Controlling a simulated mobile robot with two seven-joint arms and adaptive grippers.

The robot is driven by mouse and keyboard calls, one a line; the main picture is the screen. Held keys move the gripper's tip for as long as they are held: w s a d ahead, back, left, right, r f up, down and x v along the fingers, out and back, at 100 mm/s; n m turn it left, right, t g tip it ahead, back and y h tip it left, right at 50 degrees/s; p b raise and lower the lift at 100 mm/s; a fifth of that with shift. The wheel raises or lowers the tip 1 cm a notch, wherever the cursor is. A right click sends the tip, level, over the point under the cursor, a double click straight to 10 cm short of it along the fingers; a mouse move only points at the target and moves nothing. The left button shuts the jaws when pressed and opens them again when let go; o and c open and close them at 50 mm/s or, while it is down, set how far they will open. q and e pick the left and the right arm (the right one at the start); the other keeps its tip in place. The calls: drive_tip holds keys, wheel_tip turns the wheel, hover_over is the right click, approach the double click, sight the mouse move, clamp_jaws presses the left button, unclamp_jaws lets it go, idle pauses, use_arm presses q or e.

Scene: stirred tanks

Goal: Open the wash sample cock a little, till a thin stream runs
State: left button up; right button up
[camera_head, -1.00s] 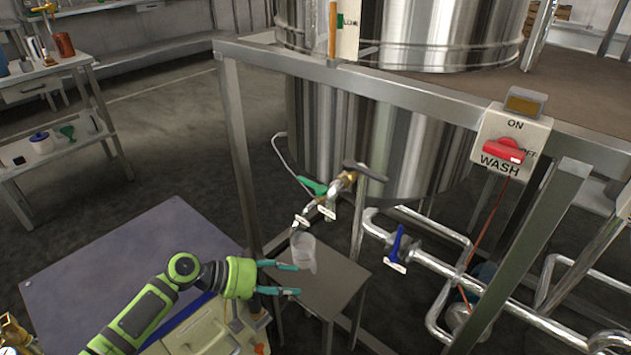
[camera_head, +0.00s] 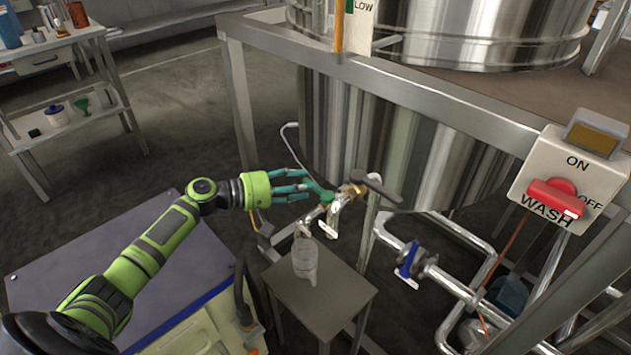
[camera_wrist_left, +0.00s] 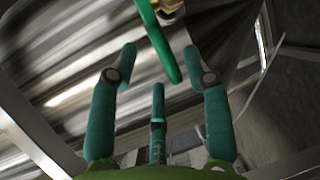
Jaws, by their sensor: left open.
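A small cock with a green lever (camera_head: 326,196) sits by the tank's brass outlet. A white tag (camera_head: 328,230) hangs below it, too small to read. The lever also shows in the left wrist view (camera_wrist_left: 157,38), running down between and beyond the fingertips. My left gripper (camera_head: 307,187) is open, its teal fingers pointing right at the lever; I cannot tell whether they touch it. It also shows in the left wrist view (camera_wrist_left: 158,70). I see no stream. My right gripper is not in view.
A dark lever valve (camera_head: 375,187) sits just right of the cock. A blue-handled valve (camera_head: 408,260) is on the pipework further right. A WASH switch box (camera_head: 580,170) hangs on the steel frame (camera_head: 440,105). The tank (camera_head: 385,130) stands close behind.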

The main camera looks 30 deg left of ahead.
use_arm(q)
drive_tip(key=shift+x, duration=1.9)
clamp_jaws()
